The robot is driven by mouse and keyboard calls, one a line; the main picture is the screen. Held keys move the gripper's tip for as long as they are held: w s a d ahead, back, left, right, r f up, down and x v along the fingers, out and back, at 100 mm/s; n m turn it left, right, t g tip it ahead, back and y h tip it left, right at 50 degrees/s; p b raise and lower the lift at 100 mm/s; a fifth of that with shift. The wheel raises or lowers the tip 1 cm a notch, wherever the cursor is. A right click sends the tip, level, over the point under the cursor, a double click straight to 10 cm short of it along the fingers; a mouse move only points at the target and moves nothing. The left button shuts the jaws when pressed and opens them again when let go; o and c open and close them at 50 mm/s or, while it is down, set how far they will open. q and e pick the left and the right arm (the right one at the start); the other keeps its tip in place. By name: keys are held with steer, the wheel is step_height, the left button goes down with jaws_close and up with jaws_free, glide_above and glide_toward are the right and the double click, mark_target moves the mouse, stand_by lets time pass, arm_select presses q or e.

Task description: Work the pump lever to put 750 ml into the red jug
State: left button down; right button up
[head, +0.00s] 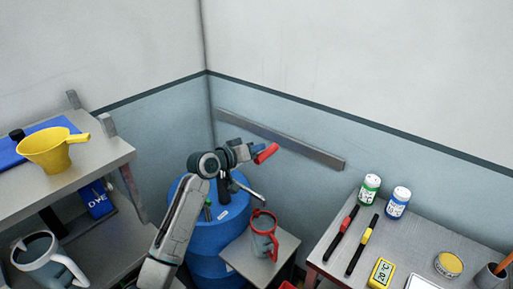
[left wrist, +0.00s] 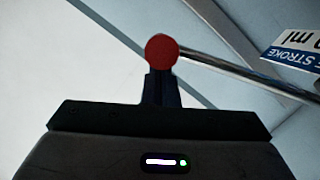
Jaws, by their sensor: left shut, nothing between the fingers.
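The red jug (head: 263,236), grey with a red rim and red handle, stands upright on a small grey stand beside the blue drum. The pump on the drum (head: 212,228) is partly hidden behind my left arm. The pump lever's red grip (head: 266,153) is raised above the drum; its round red end (left wrist: 162,50) shows in the left wrist view with a metal rod going right. My left gripper (head: 247,152) is shut and empty, close by the red grip. In the left wrist view its fingers (left wrist: 161,88) are together below the red end; contact cannot be told. The jug's fill level cannot be seen.
A label (left wrist: 293,52) reading "STROKE" and "ml" is partly visible. A yellow jug (head: 46,150) stands on the left bench and a grey jug (head: 40,257) lower down. The right table (head: 330,255) holds bottles, pens and a yellow box. Walls (head: 300,120) close the corner behind the drum.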

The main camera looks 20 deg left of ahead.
arm_select(q)
steer(key=d+f+m+b, duration=0.1)
steer(key=f+b, duration=0.1)
steer(key=f, duration=0.1)
steer(key=f+m+y+b, duration=0.1)
steer(key=f+b, duration=0.2)
steer(key=f, duration=0.1)
steer(key=s+d+f+m+b, duration=0.1)
steer(key=f+m+b, duration=0.1)
steer(key=f+b, duration=0.1)
steer(key=shift+d+f+y, duration=0.3)
steer(key=shift+d+f, duration=0.05)
steer(key=shift+f, duration=0.3)
steer(key=shift+s+f, duration=0.1)
steer(key=shift+f, duration=0.3)
steer(key=s+a+r, duration=0.3)
steer(key=s+r, duration=0.4)
steer(key=s, duration=0.2)
steer(key=shift+a+r+t, duration=0.3)
steer(key=shift+r, duration=0.05)
